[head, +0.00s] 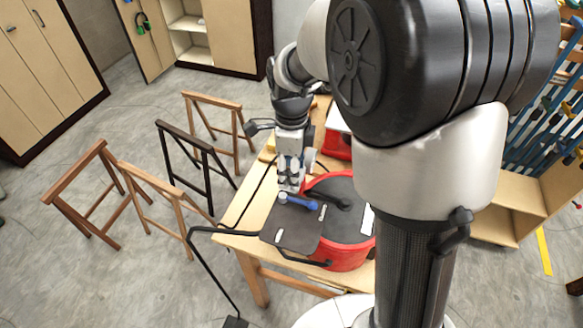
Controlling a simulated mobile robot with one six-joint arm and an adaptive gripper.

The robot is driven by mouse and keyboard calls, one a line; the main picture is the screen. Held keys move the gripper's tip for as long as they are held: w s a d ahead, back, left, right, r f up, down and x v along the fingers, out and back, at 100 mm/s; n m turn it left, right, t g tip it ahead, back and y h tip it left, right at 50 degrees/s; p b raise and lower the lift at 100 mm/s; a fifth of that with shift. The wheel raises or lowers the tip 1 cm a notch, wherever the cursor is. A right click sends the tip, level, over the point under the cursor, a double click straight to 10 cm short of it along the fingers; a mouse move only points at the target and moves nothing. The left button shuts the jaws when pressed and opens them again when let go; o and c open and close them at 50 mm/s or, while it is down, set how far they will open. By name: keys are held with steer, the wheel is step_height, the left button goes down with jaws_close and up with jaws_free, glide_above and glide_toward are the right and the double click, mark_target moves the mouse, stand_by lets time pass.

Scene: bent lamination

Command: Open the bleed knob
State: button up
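A small blue lever-like part (304,203), perhaps the bleed knob, sits on top of a dark grey plate (290,233) on the workbench. A pale, rounded end shows at its left. My gripper (290,188) points down just above and slightly left of the blue part. Whether they touch, and how far the fingers are apart, is too small to tell. A red round vessel (345,256) with a dark grey lid (346,222) stands right beside the plate. My arm hides part of its right side.
The wooden workbench (236,240) carries these things, and another red object (337,146) stands farther back. Several wooden trestles (146,192) stand left on the grey floor. A tool rack and shelf (507,213) are at right.

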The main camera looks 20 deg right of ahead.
steer(key=c, duration=1)
